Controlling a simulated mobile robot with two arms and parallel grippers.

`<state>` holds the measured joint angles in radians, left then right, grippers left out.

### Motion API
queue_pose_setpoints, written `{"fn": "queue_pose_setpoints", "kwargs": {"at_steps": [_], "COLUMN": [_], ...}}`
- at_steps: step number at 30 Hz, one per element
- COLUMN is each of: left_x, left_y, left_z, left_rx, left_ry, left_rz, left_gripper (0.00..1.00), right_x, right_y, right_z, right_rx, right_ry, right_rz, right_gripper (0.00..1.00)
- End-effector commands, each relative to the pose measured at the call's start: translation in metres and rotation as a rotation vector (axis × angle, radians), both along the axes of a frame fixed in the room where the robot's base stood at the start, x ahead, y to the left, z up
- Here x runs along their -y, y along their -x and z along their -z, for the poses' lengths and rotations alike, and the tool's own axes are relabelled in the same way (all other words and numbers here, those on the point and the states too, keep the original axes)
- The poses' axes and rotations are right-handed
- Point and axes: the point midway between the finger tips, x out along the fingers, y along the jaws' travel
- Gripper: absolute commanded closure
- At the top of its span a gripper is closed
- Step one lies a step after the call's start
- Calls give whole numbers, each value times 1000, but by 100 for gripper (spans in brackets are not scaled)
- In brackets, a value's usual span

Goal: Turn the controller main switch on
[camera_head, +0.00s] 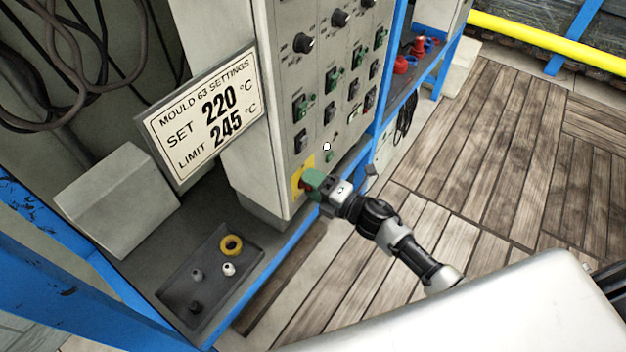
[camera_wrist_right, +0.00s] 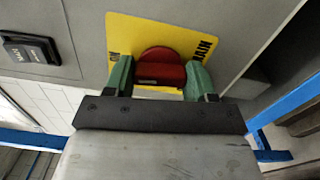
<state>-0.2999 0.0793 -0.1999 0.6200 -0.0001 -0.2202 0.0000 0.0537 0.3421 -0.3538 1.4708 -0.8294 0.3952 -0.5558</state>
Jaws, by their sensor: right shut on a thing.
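The controller (camera_head: 262,110) is a tall grey cabinet with rows of knobs and rocker switches, standing on a blue-framed shelf. Its main switch is a red rotary knob (camera_wrist_right: 160,70) on a yellow plate (camera_wrist_right: 122,38) low on the panel; the plate also shows in the head view (camera_head: 297,183). My right gripper (camera_wrist_right: 160,78) has its green fingers on both sides of the red knob and is shut on it. In the head view the right gripper (camera_head: 313,184) hides most of the knob. My left gripper is out of view.
A dark tray (camera_head: 178,290) with a yellow ring and small fittings lies on the shelf at lower left. A grey box (camera_head: 115,200) stands behind it. Wooden floor (camera_head: 490,160) is clear at right.

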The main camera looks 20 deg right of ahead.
Motion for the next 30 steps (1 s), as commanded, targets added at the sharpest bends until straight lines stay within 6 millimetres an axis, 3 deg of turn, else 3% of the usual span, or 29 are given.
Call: {"fn": "queue_pose_setpoints", "kwargs": {"at_steps": [9,26,27,30], "left_x": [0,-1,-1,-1], "left_y": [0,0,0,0], "left_z": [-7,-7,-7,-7], "left_rx": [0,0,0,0], "left_ry": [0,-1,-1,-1], "left_rz": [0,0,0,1], "left_gripper": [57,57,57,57], "right_x": [1,1,1,0], "right_y": [0,0,0,0], "right_z": [1,1,1,1], "right_rx": [-77,-92,-92,-91], "right_ry": [-94,-115,-115,-114], "right_rz": [1,1,1,1], "right_gripper": [68,68,39,23]}}
